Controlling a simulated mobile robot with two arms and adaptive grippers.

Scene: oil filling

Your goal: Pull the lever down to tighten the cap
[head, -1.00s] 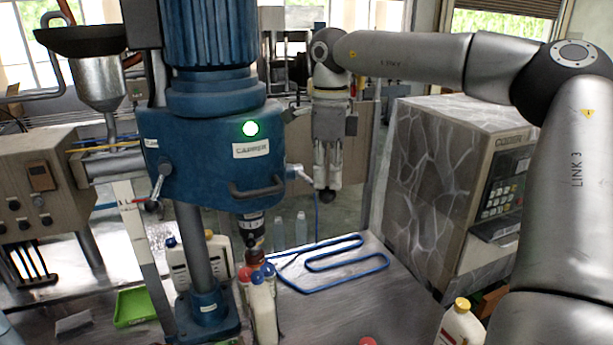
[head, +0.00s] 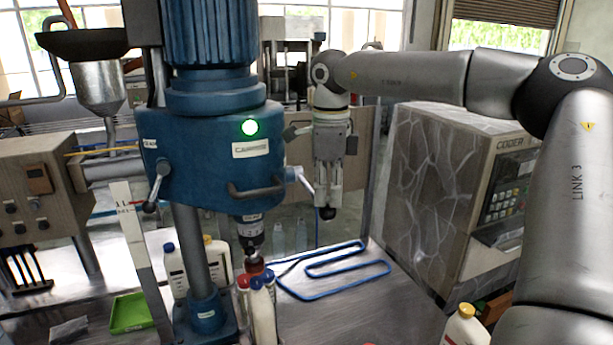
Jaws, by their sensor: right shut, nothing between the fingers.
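The blue press machine (head: 205,150) stands left of centre with a green light lit. A short pale lever (head: 304,182) sticks out of its right side and slopes down to the right. My right gripper (head: 327,213) is shut and points down beside the lever's outer end; I cannot tell whether they touch. The press spindle (head: 250,235) hangs just above a dark red cap (head: 254,266); I cannot tell whether it touches it. Bottles (head: 262,312) around it hide what is under the cap. My left gripper is not in view.
A coiled blue hose (head: 335,270) lies on the metal table (head: 370,300). A grey cabinet with a keypad (head: 450,180) stands at the right. A yellow-capped bottle (head: 463,328) is at the lower right, and a green tray (head: 131,312) is at the lower left.

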